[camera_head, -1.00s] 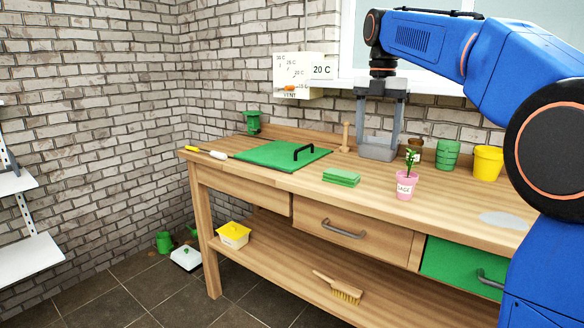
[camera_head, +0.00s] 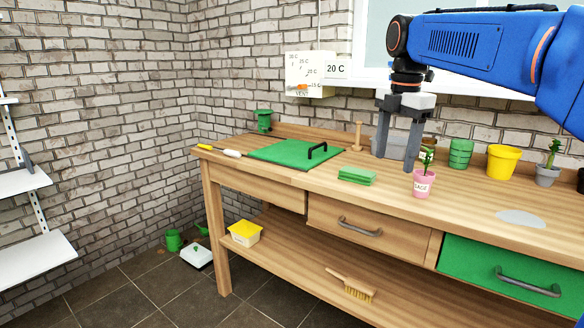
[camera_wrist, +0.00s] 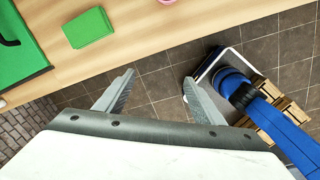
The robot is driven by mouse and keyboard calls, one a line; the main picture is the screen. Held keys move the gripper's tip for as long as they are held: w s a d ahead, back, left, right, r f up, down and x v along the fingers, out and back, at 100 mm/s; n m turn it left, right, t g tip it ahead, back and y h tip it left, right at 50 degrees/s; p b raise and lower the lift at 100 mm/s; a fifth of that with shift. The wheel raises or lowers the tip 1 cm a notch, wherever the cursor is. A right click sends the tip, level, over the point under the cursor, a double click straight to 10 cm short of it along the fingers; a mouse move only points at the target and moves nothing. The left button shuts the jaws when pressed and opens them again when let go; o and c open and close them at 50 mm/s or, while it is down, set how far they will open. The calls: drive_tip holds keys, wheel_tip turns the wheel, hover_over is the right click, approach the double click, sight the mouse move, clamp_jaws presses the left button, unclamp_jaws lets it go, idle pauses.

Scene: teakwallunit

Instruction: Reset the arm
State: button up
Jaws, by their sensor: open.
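My gripper (camera_head: 398,140) hangs at the end of my blue arm, pointing down, in front of the wooden workbench (camera_head: 470,207) in the head view. Its two grey fingers are apart with nothing between them. In the wrist view my gripper (camera_wrist: 158,92) is also open and empty. Dark floor tiles show between and beyond its fingers, and the bench edge lies at the top left. The pink pot labelled SAGE (camera_head: 423,186), with a small green plant, stands on the bench just right of the fingers in the head view.
On the bench are a green mat (camera_head: 290,154) with a black handle, green cloths (camera_head: 357,175), a green pot (camera_head: 461,153), a yellow pot (camera_head: 502,161) and a grey pot (camera_head: 547,175). A brush (camera_head: 352,286) and yellow-lidded box (camera_head: 245,233) sit on the lower shelf.

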drive_tip(key=s+d+f+m+t, duration=0.2)
drive_tip(key=s+f+m, duration=0.9)
drive_tip(key=s+f, duration=0.2)
drive_tip(key=s+d+f+m+t, duration=0.1)
drive_tip(key=s+d+f+m, duration=0.1)
drive_tip(key=s+f+m, duration=1)
wheel_tip(320, 180, down, 2)
drive_tip(key=s, duration=0.2)
drive_tip(key=shift+s+d+f+t, duration=0.25)
drive_tip(key=shift+s+d+t, duration=0.1)
drive_tip(key=shift+t, duration=0.05)
